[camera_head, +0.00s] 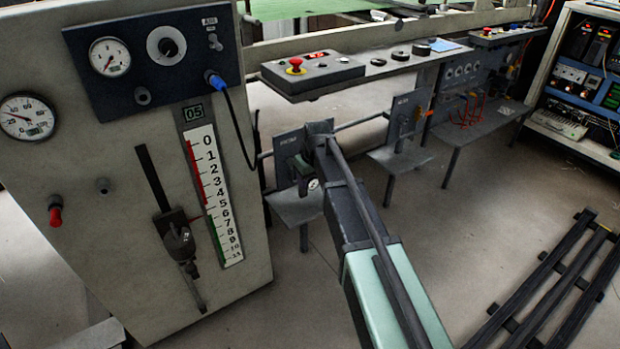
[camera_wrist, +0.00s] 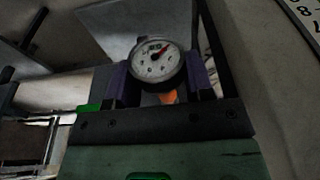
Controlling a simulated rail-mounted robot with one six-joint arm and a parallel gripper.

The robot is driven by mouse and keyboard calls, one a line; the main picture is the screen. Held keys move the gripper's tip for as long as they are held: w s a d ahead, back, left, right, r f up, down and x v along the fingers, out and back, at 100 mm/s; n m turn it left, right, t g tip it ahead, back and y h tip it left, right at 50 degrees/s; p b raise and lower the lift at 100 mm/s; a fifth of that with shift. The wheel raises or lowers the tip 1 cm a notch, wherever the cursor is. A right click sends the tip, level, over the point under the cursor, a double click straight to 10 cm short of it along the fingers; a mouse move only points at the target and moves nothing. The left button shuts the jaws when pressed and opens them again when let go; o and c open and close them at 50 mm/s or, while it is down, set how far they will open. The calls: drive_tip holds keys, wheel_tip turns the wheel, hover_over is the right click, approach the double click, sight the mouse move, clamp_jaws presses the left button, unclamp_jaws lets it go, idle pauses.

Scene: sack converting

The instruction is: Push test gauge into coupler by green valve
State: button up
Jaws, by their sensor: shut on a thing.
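My gripper (camera_wrist: 158,82) is shut on the test gauge (camera_wrist: 156,60), a round white dial with a black rim and a red needle, held between two purplish fingers in the wrist view. In the head view my gripper (camera_head: 308,170) is in front of a grey upright plate on a small stand (camera_head: 288,145). The gauge (camera_head: 313,184) shows there only as a small pale disc. A small green piece (camera_wrist: 88,108) lies left of the fingers in the wrist view; I cannot tell if it is the green valve. I cannot make out the coupler.
A large beige cabinet (camera_head: 110,250) with gauges and a 0-to-11 scale stands close on the left. A second plate on a stand (camera_head: 403,115) is to the right, below a control console (camera_head: 312,72). A dark slatted pallet (camera_head: 560,285) lies at the lower right.

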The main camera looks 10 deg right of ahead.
drive_tip(key=shift+w+a, duration=0.2)
drive_tip(key=shift+w, duration=0.35)
drive_tip(key=shift+w+a, duration=0.2)
drive_tip(key=shift+w, duration=0.3)
idle(0.4)
drive_tip(key=o, duration=1.1)
drive_tip(key=shift+r, duration=0.1)
